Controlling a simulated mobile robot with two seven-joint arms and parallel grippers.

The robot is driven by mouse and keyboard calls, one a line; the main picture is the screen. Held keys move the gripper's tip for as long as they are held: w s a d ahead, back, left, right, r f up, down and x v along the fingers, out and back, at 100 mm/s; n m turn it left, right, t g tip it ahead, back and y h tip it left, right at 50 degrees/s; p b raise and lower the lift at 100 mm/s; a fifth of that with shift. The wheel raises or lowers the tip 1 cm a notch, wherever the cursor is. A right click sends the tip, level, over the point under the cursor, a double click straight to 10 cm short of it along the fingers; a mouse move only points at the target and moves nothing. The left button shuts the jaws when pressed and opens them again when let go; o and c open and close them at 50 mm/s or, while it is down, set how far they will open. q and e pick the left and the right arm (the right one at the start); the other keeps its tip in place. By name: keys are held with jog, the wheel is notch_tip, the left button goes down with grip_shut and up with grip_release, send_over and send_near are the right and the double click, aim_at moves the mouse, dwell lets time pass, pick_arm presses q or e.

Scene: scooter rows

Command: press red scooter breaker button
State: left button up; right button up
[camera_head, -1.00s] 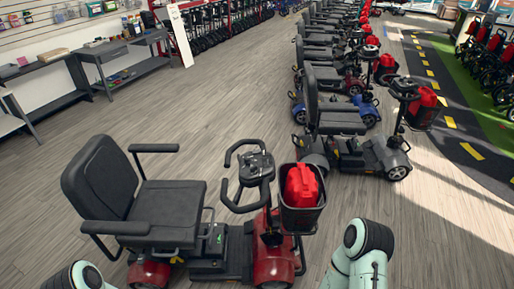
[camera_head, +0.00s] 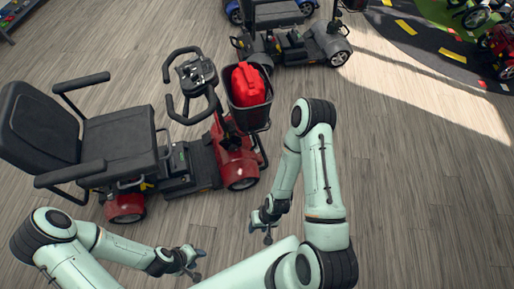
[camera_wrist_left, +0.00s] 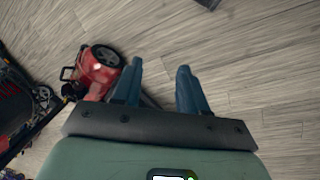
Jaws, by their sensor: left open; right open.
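The red scooter (camera_head: 237,158) stands ahead of me, with a black seat (camera_head: 122,145), a handlebar console (camera_head: 196,73) and a front basket holding a red bag (camera_head: 250,90). I cannot make out the breaker button. My left gripper (camera_head: 196,262) is low in front of the scooter's near side, apart from it. In the left wrist view its two fingers (camera_wrist_left: 157,85) are spread and empty, with the red scooter's body and a wheel (camera_wrist_left: 98,72) to the left. My right gripper (camera_head: 266,230) hangs right of the left one, over bare floor, apart from the scooter.
A grey scooter (camera_head: 290,42) stands behind the red one. The wood-plank floor (camera_head: 420,190) on the right is clear. A dark track with yellow dashes (camera_head: 455,58) lies at the upper right, with more wheeled items at its edge.

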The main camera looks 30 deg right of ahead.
pick_arm(q)
jog(key=shift+c, duration=0.3)
grip_shut()
jog(key=shift+s+a, duration=0.1)
jog(key=shift+a, duration=0.05)
